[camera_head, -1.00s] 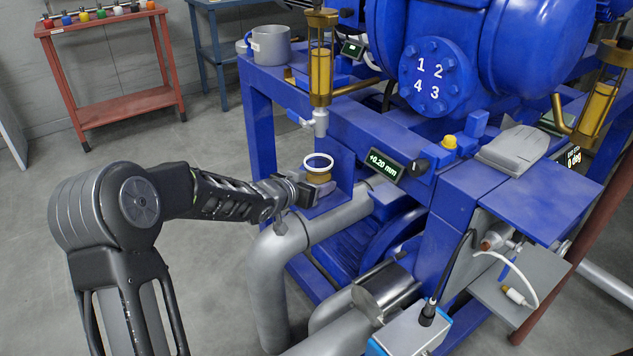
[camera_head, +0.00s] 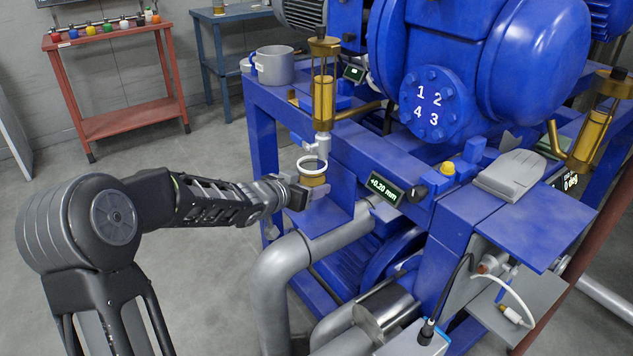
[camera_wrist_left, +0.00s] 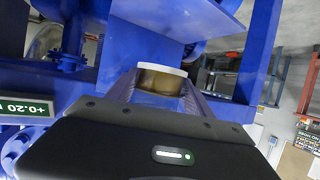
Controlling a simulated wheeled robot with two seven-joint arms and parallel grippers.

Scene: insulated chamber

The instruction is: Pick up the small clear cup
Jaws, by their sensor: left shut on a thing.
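The small clear cup (camera_head: 313,172) has a white rim and amber-brown content low inside. It also shows in the left wrist view (camera_wrist_left: 160,80), between the fingers. My left gripper (camera_head: 310,188) is shut on the cup and holds it upright, just below the valve of the gold-framed sight glass (camera_head: 323,90). I cannot tell whether the cup touches the blue surface behind it. My right gripper is not in view.
The blue machine (camera_head: 290,105) with its large tank fills the right side. A grey mug (camera_head: 275,66) stands on its frame at the back. A thick grey pipe (camera_head: 275,285) runs below my left gripper. A red table (camera_head: 105,45) with several coloured items stands far left.

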